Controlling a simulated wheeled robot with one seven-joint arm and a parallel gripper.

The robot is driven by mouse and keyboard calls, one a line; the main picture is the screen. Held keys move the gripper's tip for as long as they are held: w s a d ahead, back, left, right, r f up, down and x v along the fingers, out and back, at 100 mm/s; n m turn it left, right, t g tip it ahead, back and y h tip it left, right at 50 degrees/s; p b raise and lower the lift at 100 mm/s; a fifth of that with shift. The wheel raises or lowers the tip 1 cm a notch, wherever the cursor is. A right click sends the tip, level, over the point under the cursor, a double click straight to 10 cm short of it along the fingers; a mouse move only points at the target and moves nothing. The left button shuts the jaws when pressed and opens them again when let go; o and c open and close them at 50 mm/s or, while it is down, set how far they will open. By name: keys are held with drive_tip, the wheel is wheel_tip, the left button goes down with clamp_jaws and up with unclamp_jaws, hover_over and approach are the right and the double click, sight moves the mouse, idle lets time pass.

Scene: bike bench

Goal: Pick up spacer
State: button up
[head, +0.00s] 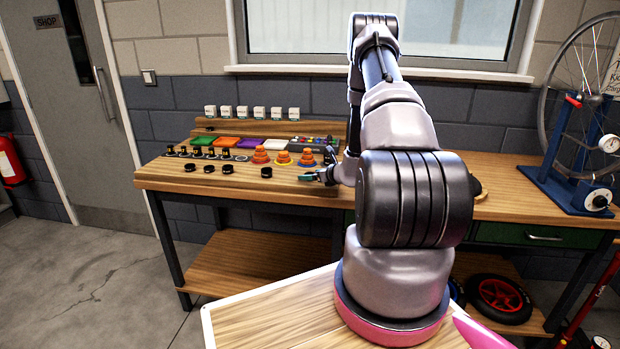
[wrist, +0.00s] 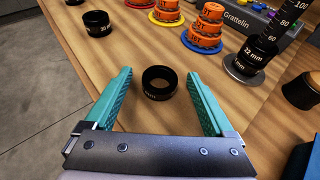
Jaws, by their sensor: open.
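A black ring-shaped spacer (wrist: 148,94) with small white lettering lies flat on the wooden bench in the wrist view. My gripper (wrist: 159,73) is open, with one teal finger on each side of this spacer and a gap to both. I cannot tell how far above the bench the fingertips are. In the head view my gripper (head: 312,176) is low over the bench's front edge, and the spacer is not clearly seen there. A second black spacer (wrist: 97,22) lies farther off at the upper left; in the head view several spacers (head: 266,172) line the front.
Orange stacked rings on coloured discs (head: 283,158) stand just behind. A black post of stacked spacers (wrist: 262,55) on a metal disc is right of my gripper. Coloured trays (head: 227,142) and white boxes (head: 242,112) are at the back. A blue wheel stand (head: 570,190) is far right.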

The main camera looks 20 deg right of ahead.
clamp_jaws()
